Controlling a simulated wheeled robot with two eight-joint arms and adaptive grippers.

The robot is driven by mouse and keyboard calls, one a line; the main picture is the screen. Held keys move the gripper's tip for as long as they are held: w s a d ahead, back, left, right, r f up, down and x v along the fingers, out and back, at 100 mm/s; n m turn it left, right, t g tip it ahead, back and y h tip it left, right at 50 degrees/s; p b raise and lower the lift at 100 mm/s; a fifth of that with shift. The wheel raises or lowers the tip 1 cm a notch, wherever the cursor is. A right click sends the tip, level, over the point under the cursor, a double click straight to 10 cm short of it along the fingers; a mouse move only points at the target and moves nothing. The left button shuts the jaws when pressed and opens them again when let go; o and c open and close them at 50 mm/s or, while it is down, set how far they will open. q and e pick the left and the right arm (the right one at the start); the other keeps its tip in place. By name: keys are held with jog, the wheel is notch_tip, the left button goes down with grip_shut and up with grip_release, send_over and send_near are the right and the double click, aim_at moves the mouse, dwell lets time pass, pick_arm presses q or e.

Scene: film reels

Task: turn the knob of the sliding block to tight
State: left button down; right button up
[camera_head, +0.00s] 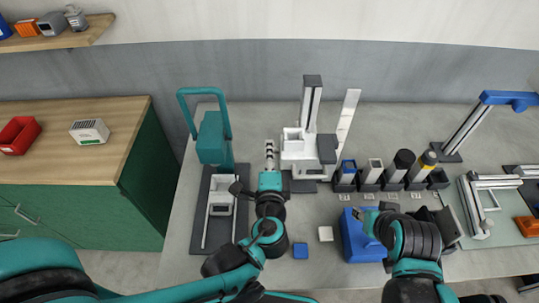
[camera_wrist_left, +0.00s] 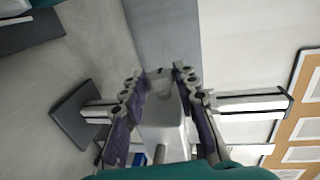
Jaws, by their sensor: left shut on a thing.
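A white sliding block (camera_head: 297,146) sits low on an upright column with a dark cap, at the back middle of the table. My left gripper (camera_head: 270,148) points away from me at the left side of this block. In the left wrist view my purple-padded fingers (camera_wrist_left: 160,76) are shut around a small pale part at their tips, apparently the knob (camera_wrist_left: 160,71). A white body (camera_wrist_left: 166,125) also shows between the fingers. The knob's setting cannot be read. My right gripper (camera_head: 374,212) is over a blue box (camera_head: 353,240); its jaws are unclear.
A dark base with rails (camera_head: 212,231) and a teal stand (camera_head: 213,135) are at left. A row of small holders (camera_head: 395,183) stands right of the column. A blue square (camera_head: 300,251) and a white square (camera_head: 325,234) lie in front, with bare table around them.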

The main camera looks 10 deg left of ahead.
pick_arm(q)
jog(key=c, duration=1.1)
grip_release()
jog(key=shift+c, duration=0.2)
jog(key=shift+s, duration=0.1)
jog(key=v, duration=1.1)
jog(key=shift+s+r, duration=0.2)
jog(key=shift+s, duration=0.1)
jog(key=shift+d, duration=0.15)
